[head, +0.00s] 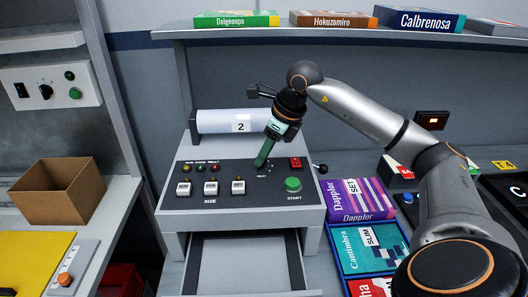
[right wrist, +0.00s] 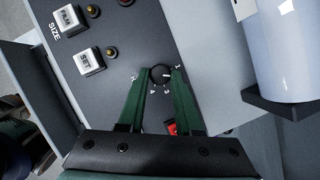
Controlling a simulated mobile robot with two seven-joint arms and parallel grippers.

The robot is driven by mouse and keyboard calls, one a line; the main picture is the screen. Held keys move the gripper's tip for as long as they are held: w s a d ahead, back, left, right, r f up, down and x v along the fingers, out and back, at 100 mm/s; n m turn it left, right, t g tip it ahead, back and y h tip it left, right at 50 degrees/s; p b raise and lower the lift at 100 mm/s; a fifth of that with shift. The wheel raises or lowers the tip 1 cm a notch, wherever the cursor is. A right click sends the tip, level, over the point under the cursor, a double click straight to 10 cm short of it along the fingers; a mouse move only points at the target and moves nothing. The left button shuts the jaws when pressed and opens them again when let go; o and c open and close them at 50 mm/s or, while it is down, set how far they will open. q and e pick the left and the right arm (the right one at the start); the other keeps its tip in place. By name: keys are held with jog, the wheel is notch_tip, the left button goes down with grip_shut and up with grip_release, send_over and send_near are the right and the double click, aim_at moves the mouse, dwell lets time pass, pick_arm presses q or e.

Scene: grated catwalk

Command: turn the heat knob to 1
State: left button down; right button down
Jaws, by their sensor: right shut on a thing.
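The heat knob (right wrist: 160,74) is a small round black knob on the dark control panel (head: 225,195). In the right wrist view it sits between my two green fingertips, with a light pointer mark toward the picture's right. My right gripper (head: 263,160) reaches down onto the panel just above the HEAT label (head: 262,176) and is shut on the knob. In the head view the fingers hide the knob. My left gripper is not in view.
A green START button (head: 293,184), a red switch (head: 295,163) and several white buttons (head: 211,188) are near the knob. A white roll (head: 220,121) lies behind the panel. Purple (head: 357,199) and teal (head: 370,247) boxes stand to the right.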

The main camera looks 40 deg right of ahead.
jog(key=n+p, duration=0.1)
jog(key=n, duration=0.1)
jog(key=n+g+y+p, duration=0.1)
jog(key=n, duration=0.2)
jog(key=shift+w+d+r+y, duration=0.1)
jog(key=shift+w+d+y, duration=0.1)
jog(key=shift+y, duration=0.1)
jog(key=shift+n+p, duration=0.3)
jog(key=c, duration=0.6)
grip_release()
jog(key=v, duration=1.2)
jog(key=shift+w+d+r, duration=0.1)
jog(key=shift+r, duration=0.1)
